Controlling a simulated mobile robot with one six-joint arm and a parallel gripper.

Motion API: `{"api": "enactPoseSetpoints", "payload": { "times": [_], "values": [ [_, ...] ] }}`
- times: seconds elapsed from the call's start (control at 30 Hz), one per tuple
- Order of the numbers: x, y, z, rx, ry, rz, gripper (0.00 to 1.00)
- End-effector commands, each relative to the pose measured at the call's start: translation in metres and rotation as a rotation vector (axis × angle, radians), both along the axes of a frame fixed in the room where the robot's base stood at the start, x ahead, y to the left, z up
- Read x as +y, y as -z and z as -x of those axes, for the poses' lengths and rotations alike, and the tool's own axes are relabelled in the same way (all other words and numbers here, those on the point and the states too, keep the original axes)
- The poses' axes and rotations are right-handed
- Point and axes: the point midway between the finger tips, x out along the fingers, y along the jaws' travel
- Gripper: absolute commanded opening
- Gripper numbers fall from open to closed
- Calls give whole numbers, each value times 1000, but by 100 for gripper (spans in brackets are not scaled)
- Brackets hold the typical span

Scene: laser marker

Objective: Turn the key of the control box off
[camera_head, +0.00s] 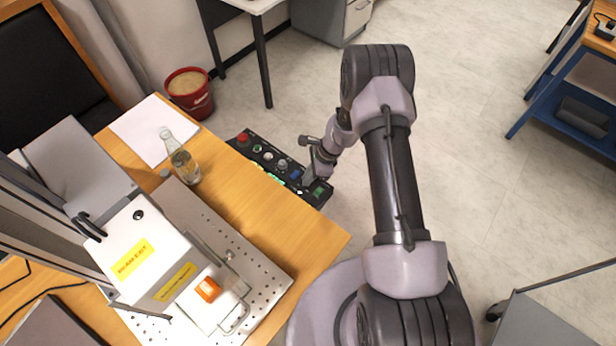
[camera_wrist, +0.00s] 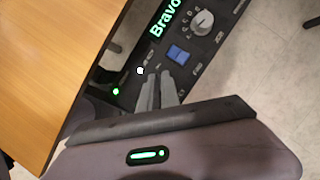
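The black control box (camera_head: 262,158) runs along the right edge of the wooden table, with a red button, knobs and small lights. In the wrist view its panel (camera_wrist: 215,58) shows a grey knob, a blue switch (camera_wrist: 178,55) and a lit green light (camera_wrist: 116,91). My gripper (camera_head: 311,179) is at the near right end of the box. In the wrist view my gripper's two grey fingers (camera_wrist: 159,88) lie close together over the panel, below the blue switch. The key cannot be made out; the fingers may hide it. Whether they grip anything is unclear.
A glass bottle (camera_head: 182,160) and white paper (camera_head: 153,130) are on the wooden table (camera_head: 290,222), left of the box. A white machine (camera_head: 150,250) stands on a perforated metal plate. A red bucket (camera_head: 190,93) is on the floor behind. Floor right of my arm is mostly clear.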

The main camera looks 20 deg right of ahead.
Motion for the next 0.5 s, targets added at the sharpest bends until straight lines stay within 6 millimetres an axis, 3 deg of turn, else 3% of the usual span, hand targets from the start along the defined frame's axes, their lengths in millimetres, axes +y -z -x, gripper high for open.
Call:
{"api": "enactPoseSetpoints", "payload": {
  "times": [0.27, 0.5],
  "values": [
    [0, 0, 0, -1, -22, 0, 0],
    [0, 1, -1, -1, -146, 0, 0]
  ]
}}
